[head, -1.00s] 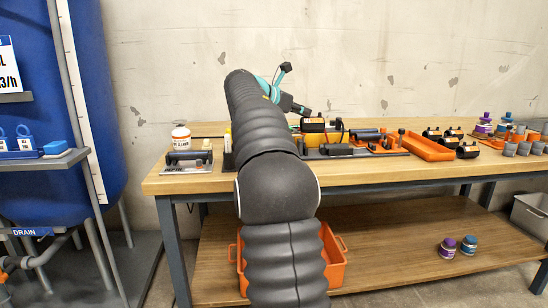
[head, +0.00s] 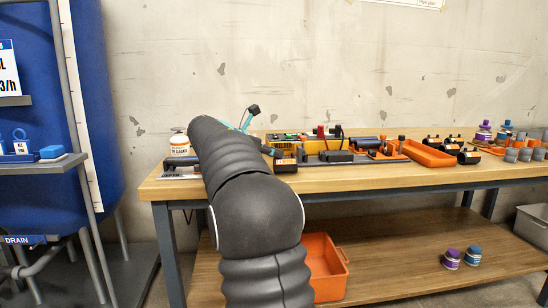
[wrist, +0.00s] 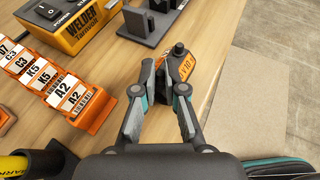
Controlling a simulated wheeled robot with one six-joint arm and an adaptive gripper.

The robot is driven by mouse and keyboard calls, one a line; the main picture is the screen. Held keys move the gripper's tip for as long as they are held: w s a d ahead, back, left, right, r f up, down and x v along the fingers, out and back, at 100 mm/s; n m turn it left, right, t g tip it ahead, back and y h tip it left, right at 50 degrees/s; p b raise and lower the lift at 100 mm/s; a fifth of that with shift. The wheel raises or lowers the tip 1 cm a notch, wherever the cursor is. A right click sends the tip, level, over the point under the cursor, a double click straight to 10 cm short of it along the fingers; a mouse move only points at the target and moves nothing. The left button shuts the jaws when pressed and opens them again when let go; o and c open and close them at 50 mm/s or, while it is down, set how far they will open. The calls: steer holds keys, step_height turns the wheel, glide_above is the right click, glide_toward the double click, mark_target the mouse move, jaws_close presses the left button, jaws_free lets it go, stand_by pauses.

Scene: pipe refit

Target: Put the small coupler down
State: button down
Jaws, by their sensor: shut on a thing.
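The small coupler (wrist: 181,65) is a dark piece with an orange label, held between the fingertips of my gripper (wrist: 161,68) in the wrist view. My gripper is shut on it, over the bare wood of the workbench near its edge. In the head view the coupler (head: 285,165) shows low at the front part of the workbench (head: 330,180), in front of the yellow welder (head: 287,140). My arm hides most of the gripper there. I cannot tell whether the coupler touches the bench top.
In the wrist view an orange rack with labelled tags (wrist: 68,92) is at left, and a black fixture (wrist: 148,22) stands beyond the coupler. An orange tray (head: 428,153) and several black couplers lie further right. Bare wood surrounds the coupler; the bench edge (wrist: 216,85) is close.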

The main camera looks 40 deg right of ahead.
steer(key=shift+f, duration=0.2)
steer(key=c, duration=1.2)
jaws_free()
steer(key=shift+c, duration=0.2)
steer(key=shift+r, duration=0.1)
steer(key=shift+a+r, duration=0.15)
steer(key=shift+a, duration=0.1)
steer(key=p+v, duration=0.1)
steer(key=v, duration=1)
steer(key=shift+a+p, duration=0.25)
steer(key=shift+p, duration=0.1)
